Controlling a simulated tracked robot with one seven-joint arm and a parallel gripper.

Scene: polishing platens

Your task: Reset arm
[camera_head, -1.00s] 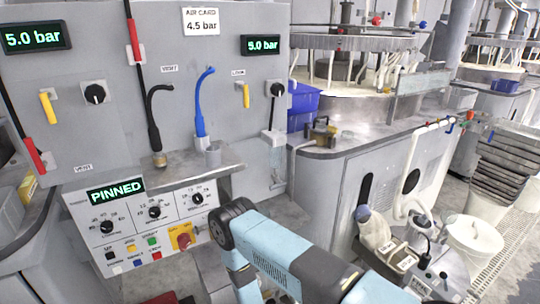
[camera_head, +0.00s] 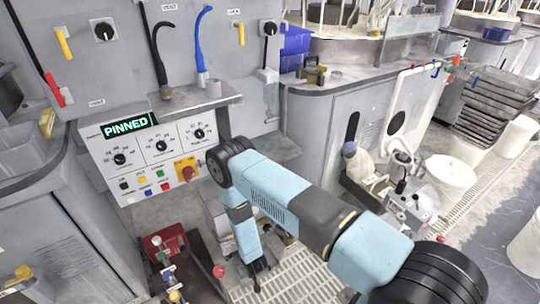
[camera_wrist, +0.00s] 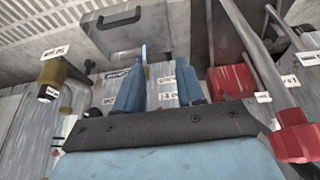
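My arm (camera_head: 268,185) reaches from the lower right toward the control panel, then bends down in front of it. In the wrist view, my gripper (camera_wrist: 160,82) shows two blue fingers standing apart with a gap between them. I see nothing held between the fingers; labelled grey surfaces show behind the gap. In the head view, the end of the arm points down toward the floor grating, and its fingers are too small to make out.
The control panel (camera_head: 150,160) reads PINNED. A red device (camera_head: 168,247) stands low at left. A steel-topped cabinet (camera_head: 330,125) and white buckets (camera_head: 449,176) are to the right. In the wrist view, a grey handled case (camera_wrist: 130,35) and a red part (camera_wrist: 297,142) are close by.

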